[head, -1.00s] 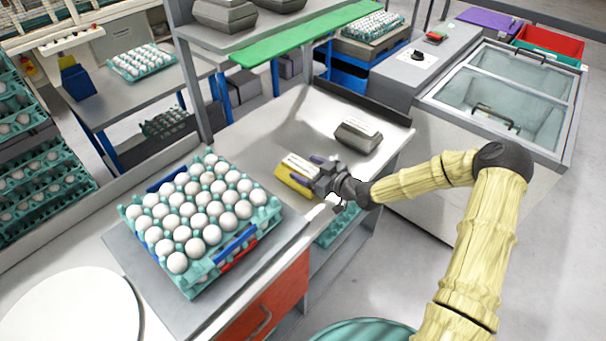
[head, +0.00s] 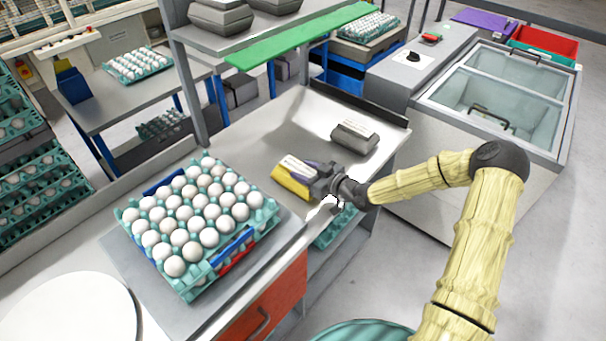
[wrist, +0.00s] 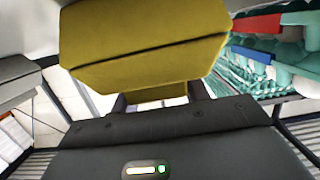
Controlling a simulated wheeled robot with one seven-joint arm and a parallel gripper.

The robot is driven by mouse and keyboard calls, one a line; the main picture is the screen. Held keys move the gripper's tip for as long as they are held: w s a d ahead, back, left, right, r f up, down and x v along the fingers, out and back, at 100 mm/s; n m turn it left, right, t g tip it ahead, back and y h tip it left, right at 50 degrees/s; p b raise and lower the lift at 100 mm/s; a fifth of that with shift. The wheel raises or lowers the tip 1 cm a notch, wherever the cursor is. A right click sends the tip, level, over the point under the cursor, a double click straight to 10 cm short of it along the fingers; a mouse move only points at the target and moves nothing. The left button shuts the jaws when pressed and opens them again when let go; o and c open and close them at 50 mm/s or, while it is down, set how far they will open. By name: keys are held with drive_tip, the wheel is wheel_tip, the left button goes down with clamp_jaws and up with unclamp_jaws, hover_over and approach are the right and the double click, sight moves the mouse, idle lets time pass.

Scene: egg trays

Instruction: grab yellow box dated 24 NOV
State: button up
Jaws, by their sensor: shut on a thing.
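The yellow box (head: 291,186) is in the middle of the head view, at the worktop's front part, with a white label on its top. The label is too small to read a date. My gripper (head: 318,182) is shut on the yellow box from its right side. In the wrist view the yellow box (wrist: 150,45) fills the upper middle, just beyond my gripper (wrist: 160,98). The fingers are partly hidden behind the box. I cannot tell whether the box touches the worktop.
A grey box (head: 355,134) with a white label stands behind, to the right. A teal egg tray (head: 190,287) full of white eggs stands left on a grey plate. Grey boxes (head: 221,17) sit on the shelf above. Bare worktop (head: 300,130) lies behind the yellow box.

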wheel_tip(320, 180, up, 10)
drive_tip(key=shift+b, duration=0.45)
drive_tip(key=shift+r, duration=0.15)
idle(0.4)
